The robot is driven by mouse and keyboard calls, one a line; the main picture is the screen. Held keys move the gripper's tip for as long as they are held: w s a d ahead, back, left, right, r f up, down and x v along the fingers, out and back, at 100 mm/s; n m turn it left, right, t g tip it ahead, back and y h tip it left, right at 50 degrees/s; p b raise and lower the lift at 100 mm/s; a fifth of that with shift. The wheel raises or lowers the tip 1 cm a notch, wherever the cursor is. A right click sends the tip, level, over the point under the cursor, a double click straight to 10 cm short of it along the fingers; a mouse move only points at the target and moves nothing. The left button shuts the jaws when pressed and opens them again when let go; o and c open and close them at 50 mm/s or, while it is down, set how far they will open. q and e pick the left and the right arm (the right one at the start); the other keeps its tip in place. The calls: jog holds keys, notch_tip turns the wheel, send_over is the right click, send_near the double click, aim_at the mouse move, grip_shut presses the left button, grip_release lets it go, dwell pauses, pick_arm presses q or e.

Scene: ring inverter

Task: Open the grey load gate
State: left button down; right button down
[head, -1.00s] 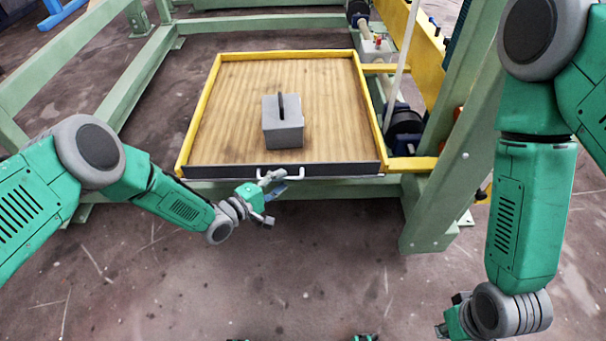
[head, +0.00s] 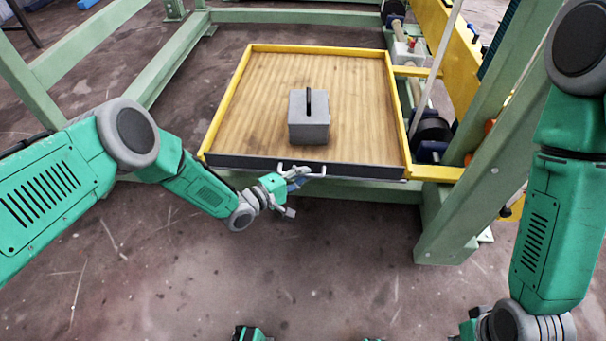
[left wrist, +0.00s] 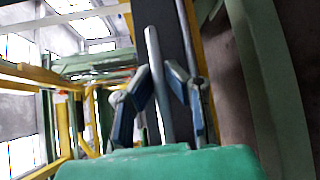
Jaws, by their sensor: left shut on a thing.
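The grey load gate (head: 235,162) is the dark grey front panel of a wooden tray with yellow side rails. It stands upright along the tray's near edge. A pale bar handle (head: 318,174) sits on its front. My left gripper (head: 296,182) is at the left part of this handle, shut on it. In the left wrist view, the handle bar (left wrist: 157,75) runs between the blue-padded fingers, with the dark gate panel behind. Part of my right gripper (head: 470,326) shows at the bottom right edge; its fingers are cut off.
A grey block (head: 309,120) with a dark upright tab stands on the wooden tray floor (head: 355,100). Green frame posts (head: 465,170) and a yellow beam (head: 440,40) stand at the right. The concrete floor before the gate is clear.

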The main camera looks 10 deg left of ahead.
pick_arm(q)
jog(key=shift+s+a+f+m+t+h, duration=0.1)
jog(key=shift+s+f+m+t+h, duration=0.3)
jog(key=shift+m, duration=0.35)
jog(key=shift+s+f+m+t+h, duration=0.25)
jog(key=shift+f+m+t+h, duration=0.15)
jog(key=shift+f+m+h, duration=0.25)
jog(key=shift+s+a+f+m+t+h, duration=0.1)
jog(key=shift+s+f+m+t+h, duration=0.3)
jog(key=shift+m, duration=0.4)
jog(key=shift+f+m+h, duration=0.3)
jog(key=shift+m+h, duration=0.05)
jog(key=shift+m, duration=0.05)
jog(key=c, duration=1.6)
grip_release()
jog(key=shift+r, duration=0.1)
jog(key=shift+w, duration=0.1)
